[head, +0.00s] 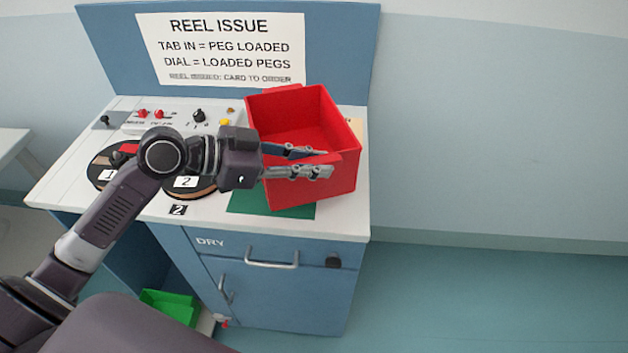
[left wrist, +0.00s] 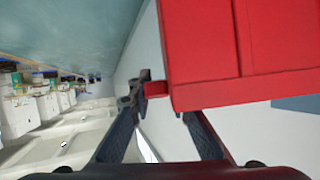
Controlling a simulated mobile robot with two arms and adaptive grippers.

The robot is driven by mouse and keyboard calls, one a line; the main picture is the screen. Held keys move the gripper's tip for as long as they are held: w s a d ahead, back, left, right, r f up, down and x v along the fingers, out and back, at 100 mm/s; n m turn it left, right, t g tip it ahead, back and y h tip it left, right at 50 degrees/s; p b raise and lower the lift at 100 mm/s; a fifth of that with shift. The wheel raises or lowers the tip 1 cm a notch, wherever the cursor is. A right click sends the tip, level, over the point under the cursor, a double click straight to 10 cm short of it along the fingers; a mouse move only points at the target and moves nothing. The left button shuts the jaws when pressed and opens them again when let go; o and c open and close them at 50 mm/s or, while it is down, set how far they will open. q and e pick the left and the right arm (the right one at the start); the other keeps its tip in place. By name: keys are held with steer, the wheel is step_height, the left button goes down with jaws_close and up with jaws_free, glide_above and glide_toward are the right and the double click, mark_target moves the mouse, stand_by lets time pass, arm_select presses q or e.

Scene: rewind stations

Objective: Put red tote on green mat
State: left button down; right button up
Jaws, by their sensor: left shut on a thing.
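The red tote (head: 345,182) is an open, empty box at the right end of the station top. It is over the green mat (head: 243,203) and hides most of it; the mat's front and left edges show. The tote looks slightly tilted, and I cannot tell whether it touches the mat. My left gripper (head: 329,162) is shut on the tote's near side. In the left wrist view the tote (left wrist: 205,55) fills the upper right, with a small red tab between the fingers. My right gripper is not in view.
The station top (head: 338,222) has two dark reels (head: 190,185), knobs and switches left of the tote. A sign panel (head: 222,48) stands behind. A green bin (head: 168,306) is low at the left of the cabinet. The floor to the right is clear.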

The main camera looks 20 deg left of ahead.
arm_select(q)
steer(key=shift+f, duration=2.65)
steer(key=c, duration=1.8)
jaws_free()
steer(key=shift+f, duration=0.1)
